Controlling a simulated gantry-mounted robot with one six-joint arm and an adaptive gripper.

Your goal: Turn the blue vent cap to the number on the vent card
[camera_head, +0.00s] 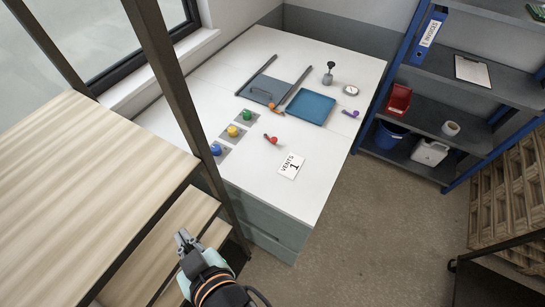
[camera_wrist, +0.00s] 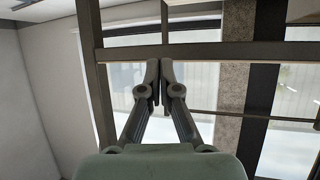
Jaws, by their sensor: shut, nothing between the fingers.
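The blue vent cap (camera_head: 215,149) sits on a grey plate at the near left edge of the white table. A yellow cap (camera_head: 233,131) and a green cap (camera_head: 247,115) stand in a row behind it on similar plates. The vent card (camera_head: 291,165) lies on the table to the right and reads "VENTS 1". My gripper (camera_head: 182,236) is in front of the table, well apart from the blue cap, near the wooden shelves. In the wrist view my gripper (camera_wrist: 160,68) is shut and empty. The blue cap's markings are too small to read.
The white table (camera_head: 328,175) also holds a blue tray (camera_head: 311,107), a grey panel with rails (camera_head: 264,90), a red-handled item (camera_head: 271,139) and an orange one. A dark metal post (camera_head: 180,90) and wooden shelves (camera_head: 85,170) stand left of the caps. The table's front right is clear.

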